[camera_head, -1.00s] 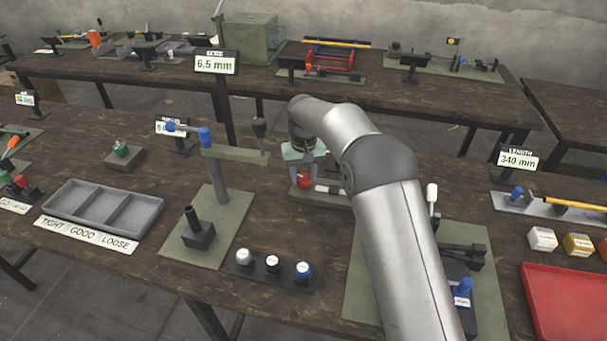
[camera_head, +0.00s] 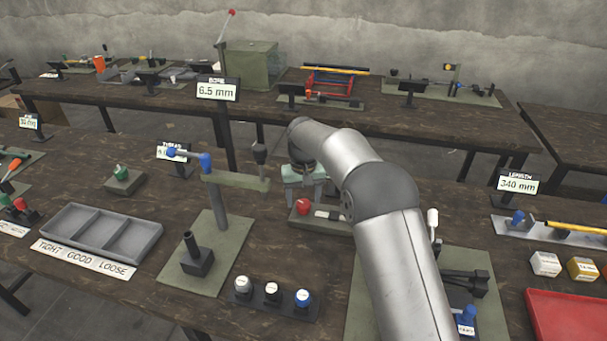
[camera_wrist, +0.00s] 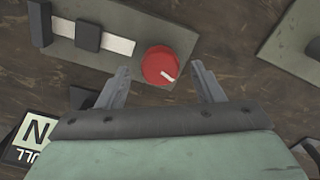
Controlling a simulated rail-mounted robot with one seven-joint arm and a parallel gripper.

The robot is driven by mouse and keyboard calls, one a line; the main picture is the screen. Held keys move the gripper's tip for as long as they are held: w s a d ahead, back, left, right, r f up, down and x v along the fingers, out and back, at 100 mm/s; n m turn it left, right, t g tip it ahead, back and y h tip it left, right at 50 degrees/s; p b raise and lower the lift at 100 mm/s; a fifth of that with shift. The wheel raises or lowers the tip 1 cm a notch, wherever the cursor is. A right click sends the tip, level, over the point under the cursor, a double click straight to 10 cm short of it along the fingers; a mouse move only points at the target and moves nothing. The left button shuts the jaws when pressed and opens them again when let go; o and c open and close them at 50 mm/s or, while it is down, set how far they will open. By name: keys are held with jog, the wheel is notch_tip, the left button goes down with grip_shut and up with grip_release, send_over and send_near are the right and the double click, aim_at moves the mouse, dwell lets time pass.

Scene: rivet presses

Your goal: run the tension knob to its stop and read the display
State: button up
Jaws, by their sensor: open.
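A red round knob (camera_head: 303,206) with a white mark sits on a grey-green base plate, beside a white strip with a dark block on it. In the wrist view, the knob (camera_wrist: 158,66) is between and just beyond my two fingertips. My gripper (camera_wrist: 161,72) is open and empty, pointing down over the knob. I cannot tell whether either finger touches it. A display (camera_wrist: 35,138) is cut off at the lower left of the wrist view, showing only an "N" and part of a label. No number on it is readable. My arm hides the area behind the knob in the head view.
A post with a lever arm (camera_head: 222,200) stands left of the knob. Three capped pieces (camera_head: 272,292) stand in a holder in front. A grey three-part tray (camera_head: 100,232) is at left, a red tray (camera_head: 565,315) at right. Another display reads 6.5 mm (camera_head: 217,91).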

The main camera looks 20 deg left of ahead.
aim_at(303, 203)
notch_tip(303, 203, up, 16)
jog(key=shift+r, duration=0.2)
dwell(1.0)
jog(key=s+d+r+m, duration=0.1)
jog(key=s+d, duration=0.4)
jog(key=d, duration=0.6)
jog(key=s+d+r+m, duration=0.2)
jog(key=s+d, duration=0.3)
jog(key=d, duration=0.7)
jog(key=s+d+f+m, duration=0.1)
jog(key=s+d+f, duration=0.2)
jog(key=s, duration=0.5)
jog(key=s+d+f, duration=0.4)
jog(key=s+d, duration=0.2)
jog(key=s, duration=0.2)
jog(key=s+d+f+m, duration=0.1)
jog(key=s+d+f, duration=0.2)
jog(key=s, duration=0.5)
jog(key=shift+d+f+m, duration=0.3)
jog(key=shift+d, duration=0.4)
